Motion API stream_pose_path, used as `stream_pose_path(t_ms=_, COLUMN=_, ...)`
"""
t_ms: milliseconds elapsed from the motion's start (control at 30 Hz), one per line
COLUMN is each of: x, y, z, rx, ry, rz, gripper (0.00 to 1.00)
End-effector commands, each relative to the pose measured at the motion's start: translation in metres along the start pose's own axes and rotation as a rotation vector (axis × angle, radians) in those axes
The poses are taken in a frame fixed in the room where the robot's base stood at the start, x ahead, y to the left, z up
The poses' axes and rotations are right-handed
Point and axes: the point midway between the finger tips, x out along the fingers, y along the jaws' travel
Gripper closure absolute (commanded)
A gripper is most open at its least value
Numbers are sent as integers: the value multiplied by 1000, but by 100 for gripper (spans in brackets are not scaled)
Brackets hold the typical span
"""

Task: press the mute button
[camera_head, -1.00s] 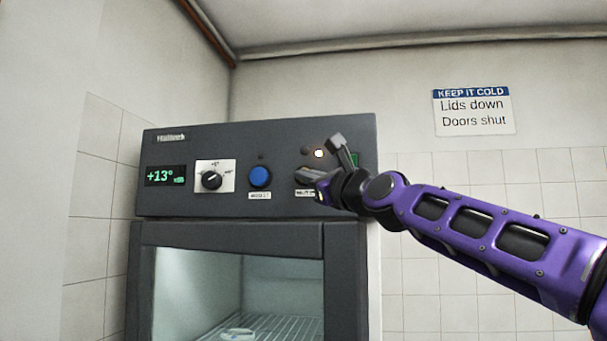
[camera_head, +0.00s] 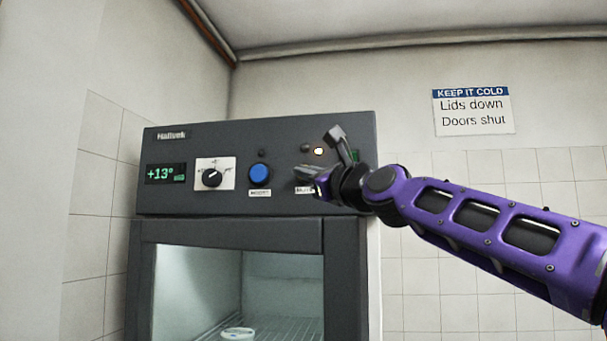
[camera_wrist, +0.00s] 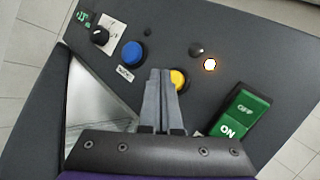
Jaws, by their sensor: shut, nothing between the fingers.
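The yellow button (camera_wrist: 178,79) on the cooler's dark control panel shows in the wrist view, partly covered by my fingers. I take it for the mute button; its label is mostly hidden. My gripper (camera_wrist: 160,76) is shut and empty, its fingertips just left of and overlapping the yellow button in that view. In the head view my gripper (camera_head: 303,174) is in front of the panel's right half and hides the yellow button. I cannot tell whether the fingertips touch the button or panel.
A blue button (camera_head: 260,175) and a black dial (camera_head: 212,179) sit left of my gripper. A green ON/OFF switch (camera_wrist: 239,115) is to the right. The glass door (camera_head: 230,290) is below the panel.

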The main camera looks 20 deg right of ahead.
Motion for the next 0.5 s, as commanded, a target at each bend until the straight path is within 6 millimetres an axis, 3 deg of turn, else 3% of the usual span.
stream_pose_path(t_ms=167, x=-2, y=1, z=0, rx=-1, ry=0, rz=-1, gripper=100)
stream_pose_path(t_ms=500, x=-26, y=17, z=16, rx=-1, ry=0, rz=-4, gripper=100)
